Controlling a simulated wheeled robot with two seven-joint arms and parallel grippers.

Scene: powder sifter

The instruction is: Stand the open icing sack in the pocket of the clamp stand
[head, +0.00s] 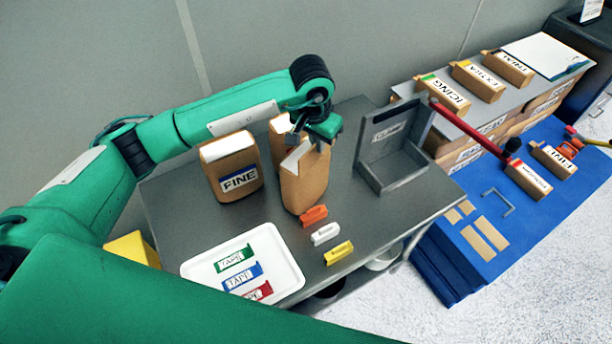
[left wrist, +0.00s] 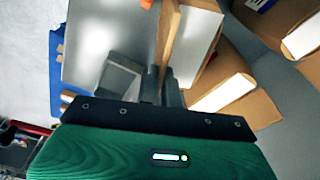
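An open brown sack with a white inside (head: 303,185) is upright at the middle of the grey table; its label does not show, and I cannot tell whether its base touches the table. My left gripper (head: 312,138) is at its top rim. In the left wrist view, the fingers (left wrist: 160,88) close on either side of the sack's brown wall (left wrist: 168,40). The grey clamp stand (head: 373,160), with a back plate and an open low pocket, stands to the right of the sack; it also shows in the left wrist view (left wrist: 118,78). My right gripper is not in view.
A sack marked FINE (head: 232,172) stands left, and another sack (head: 277,138) stands close behind. Orange (head: 314,215), white (head: 325,234) and yellow (head: 339,252) clips lie in front. A white tray (head: 200,268) holds tape pieces. A blue platform (head: 500,215) is at right.

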